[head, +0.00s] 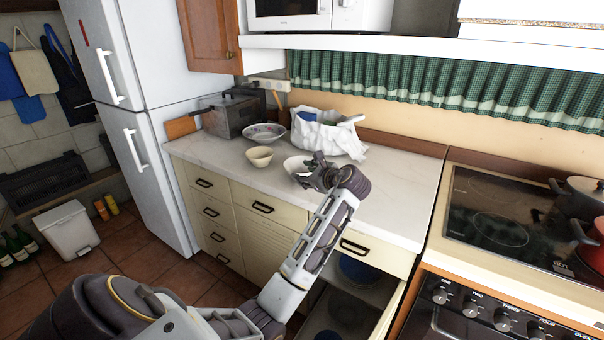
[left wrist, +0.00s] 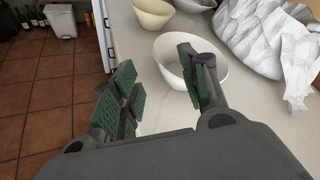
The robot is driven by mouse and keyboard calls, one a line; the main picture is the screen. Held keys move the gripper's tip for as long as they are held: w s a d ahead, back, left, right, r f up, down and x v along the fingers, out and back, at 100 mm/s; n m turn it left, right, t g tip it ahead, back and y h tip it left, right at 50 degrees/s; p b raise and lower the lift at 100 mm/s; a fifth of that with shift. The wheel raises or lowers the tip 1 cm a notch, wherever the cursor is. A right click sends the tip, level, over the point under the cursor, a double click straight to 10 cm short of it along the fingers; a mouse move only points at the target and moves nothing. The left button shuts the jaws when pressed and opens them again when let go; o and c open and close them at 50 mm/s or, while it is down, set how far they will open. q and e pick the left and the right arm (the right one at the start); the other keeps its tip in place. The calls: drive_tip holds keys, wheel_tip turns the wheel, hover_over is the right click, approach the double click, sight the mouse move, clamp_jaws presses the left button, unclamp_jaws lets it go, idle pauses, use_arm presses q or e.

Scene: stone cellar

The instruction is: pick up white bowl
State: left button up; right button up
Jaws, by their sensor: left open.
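The white bowl (left wrist: 176,62) sits upright on the countertop in the left wrist view, just ahead of my left gripper (left wrist: 155,90). The gripper is open and empty. Its right finger overlaps the bowl in the picture, while its left finger is over the floor side of the counter edge. I cannot tell whether a finger touches the bowl. In the head view the white bowl (head: 292,164) is partly hidden behind my left gripper (head: 308,172). My right gripper is not in view.
A cream bowl (head: 259,157) and a patterned bowl (head: 263,132) stand left of the white bowl on the marble counter (head: 390,200). A crumpled white bag (head: 328,138) is behind it. A lower drawer (head: 345,308) stands open.

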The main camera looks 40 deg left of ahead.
use_arm(q)
drive_tip(key=x, duration=0.2)
drive_tip(key=shift+w+a+f, duration=0.1)
drive_tip(key=shift+a, duration=0.4)
drive_tip(key=shift+w+a+f, duration=0.2)
drive_tip(key=shift+a+f, duration=0.1)
drive_tip(key=shift+a, duration=0.3)
drive_tip(key=x, duration=0.3)
drive_tip(key=shift+b, duration=0.4)
drive_tip(key=shift+w+a+f, duration=0.2)
drive_tip(key=shift+a, duration=0.3)
clamp_jaws()
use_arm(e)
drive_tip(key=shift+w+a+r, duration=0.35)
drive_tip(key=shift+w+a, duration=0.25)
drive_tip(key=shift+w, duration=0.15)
